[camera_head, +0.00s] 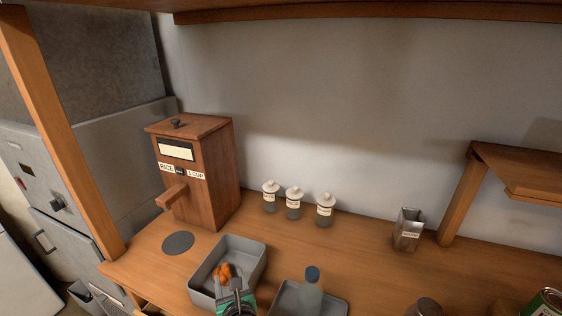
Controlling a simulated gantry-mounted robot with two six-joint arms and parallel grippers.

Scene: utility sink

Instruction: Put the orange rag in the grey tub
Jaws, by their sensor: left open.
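The orange rag (222,271) is a small crumpled bundle inside the grey tub (256,262), towards its left side. The tub is a square open box standing on the wooden counter. My left gripper (235,284) reaches in from the bottom edge over the near part of the tub. Its jaws are open, just in front of the rag. Whether they touch the rag cannot be told. The gripper hides part of the tub's floor and near wall. My right gripper is not in view.
A grey tray (337,305) with a blue-capped bottle (312,290) stands right of the tub. A wooden rice dispenser (205,175) and a dark round disc (178,243) are behind left. Three lidded jars (294,204) and a metal holder (408,230) stand along the wall.

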